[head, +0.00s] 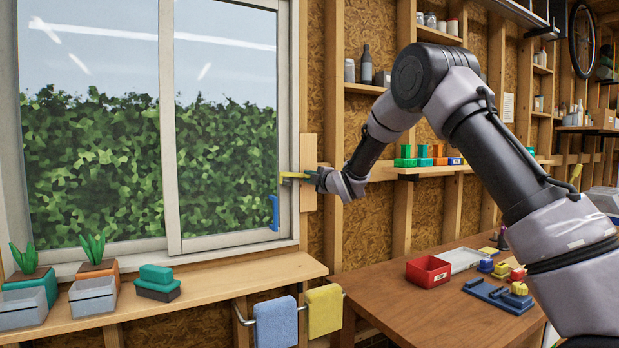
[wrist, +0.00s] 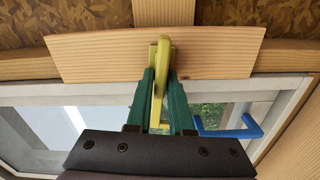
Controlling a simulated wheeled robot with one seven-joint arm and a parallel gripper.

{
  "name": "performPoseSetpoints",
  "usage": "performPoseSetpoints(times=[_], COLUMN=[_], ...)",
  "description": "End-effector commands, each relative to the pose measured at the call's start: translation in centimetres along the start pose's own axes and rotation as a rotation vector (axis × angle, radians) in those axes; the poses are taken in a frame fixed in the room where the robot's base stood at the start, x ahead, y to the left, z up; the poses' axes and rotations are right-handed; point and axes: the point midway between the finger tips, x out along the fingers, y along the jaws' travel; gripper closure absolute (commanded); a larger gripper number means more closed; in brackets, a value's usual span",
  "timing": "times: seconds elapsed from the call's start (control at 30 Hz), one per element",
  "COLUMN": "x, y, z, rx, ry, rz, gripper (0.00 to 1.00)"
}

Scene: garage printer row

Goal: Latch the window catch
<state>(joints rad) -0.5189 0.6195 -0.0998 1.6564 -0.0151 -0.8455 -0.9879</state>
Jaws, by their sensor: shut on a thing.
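The window catch (head: 293,175) is a yellow lever at the right edge of the window. It lies about level in the head view, between the pale wooden board (head: 308,202) and the window frame. In the wrist view the catch (wrist: 162,52) stands between the two green fingers of my gripper (wrist: 162,76), which are shut on it. In the head view my gripper (head: 314,178) reaches the catch from the right. The sliding window sash (head: 225,240) carries a blue handle (head: 274,212), which also shows in the wrist view (wrist: 240,128). The fingers hide part of the catch.
A wooden shelf (head: 225,283) with planters and teal boxes runs below the window. A blue towel (head: 275,322) and a yellow towel (head: 324,309) hang beneath it. A workbench (head: 390,293) with a red bin (head: 428,271) stands right. Space before the window is clear.

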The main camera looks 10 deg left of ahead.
Motion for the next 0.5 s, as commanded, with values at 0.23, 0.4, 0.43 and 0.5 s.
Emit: performPoseSetpoints(times=[0.23,0.4,0.43,0.5], x=[-0.02,-0.03,-0.03,-0.03], y=[-0.42,-0.48,-0.48,-0.49], z=[-0.03,0.04,0.05,0.06], rx=[-0.101,-0.132,-0.135,-0.139], ry=[0.0,0.0,0.0,-0.001], rz=[-0.004,-0.004,-0.004,-0.004], gripper=[1.0,1.0,1.0,1.0])
